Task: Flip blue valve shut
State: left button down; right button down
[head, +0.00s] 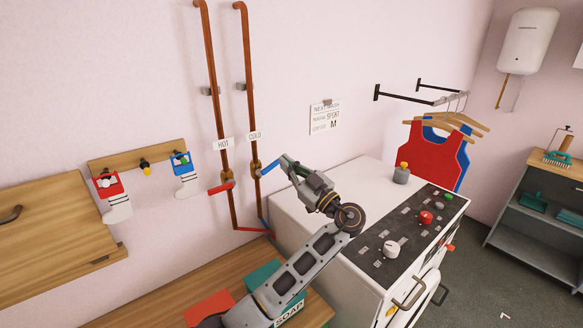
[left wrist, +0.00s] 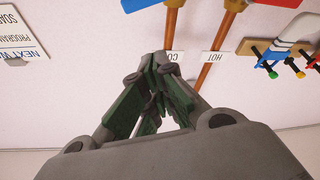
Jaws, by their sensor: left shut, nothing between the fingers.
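The blue valve handle (head: 270,167) sits on the COLD copper pipe (head: 251,100) and sticks out to the right, crosswise to the pipe. It also shows at the top edge of the left wrist view (left wrist: 142,4), partly cut off. My left gripper (head: 286,163) is shut and empty, with its tips close to the free end of the blue handle in the head view. I cannot tell whether they touch. In the left wrist view its closed fingers (left wrist: 158,62) are apart from the handle in the picture. My right gripper is out of view.
The HOT pipe (head: 213,100) with a red handle (head: 220,187) pointing left stands beside the COLD pipe. A white washing machine (head: 296,215) with a dark control panel stands under my left arm. A soap box (head: 262,275) stands on a wooden bench (head: 170,300).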

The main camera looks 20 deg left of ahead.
aim_at(276, 161)
pick_arm(q)
jog(key=p+x, duration=0.3)
jog(key=x, duration=0.4)
jog(key=shift+w+d+f+p, duration=0.1)
jog(key=shift+w+f+p, duration=0.15)
jog(key=shift+f, duration=0.4)
jog(key=shift+w+f+p, duration=0.2)
jog(key=shift+f+p, duration=0.1)
jog(key=shift+f, duration=0.3)
jog(key=shift+w+d+f+p, duration=0.1)
jog(key=shift+w+f+p, duration=0.15)
jog(key=shift+f, duration=0.4)
